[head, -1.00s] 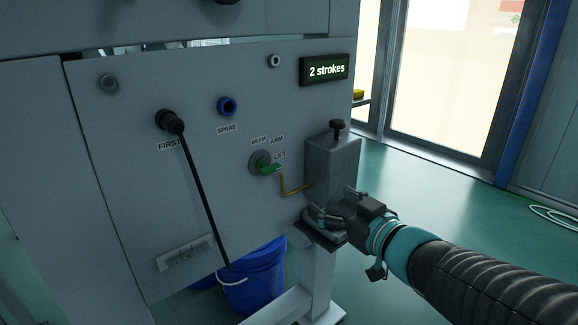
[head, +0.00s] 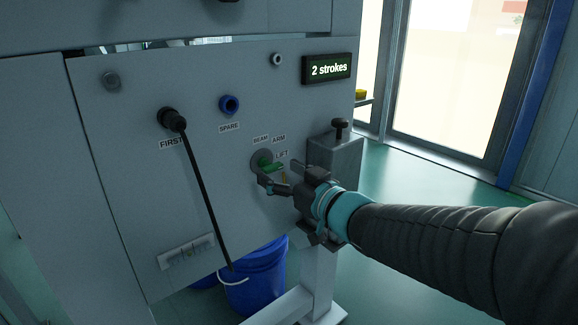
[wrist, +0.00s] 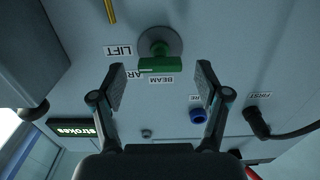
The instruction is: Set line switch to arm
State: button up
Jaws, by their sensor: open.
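The line switch (head: 268,164) is a green handle on a round grey base on the panel. BEAM, ARM and LIFT labels sit around its upper right in the head view, and the handle extends right, nearest LIFT. In the wrist view the green handle (wrist: 158,64) lies crosswise just beyond the fingertips, partly covering the ARM label. My gripper (head: 279,176) is open and empty in front of the switch. In the wrist view its two fingers (wrist: 160,84) are spread wide, one to each side of the handle. Contact is not visible.
A grey box with a black knob (head: 339,127) juts out right of the switch, close to my gripper. A blue SPARE socket (head: 229,104) is above. A display (head: 327,68) reads "2 strokes". A blue bucket (head: 258,277) stands below.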

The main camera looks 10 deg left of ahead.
aim_at(275, 170)
jog(key=shift+x, duration=1.55)
jog(key=c, duration=1.2)
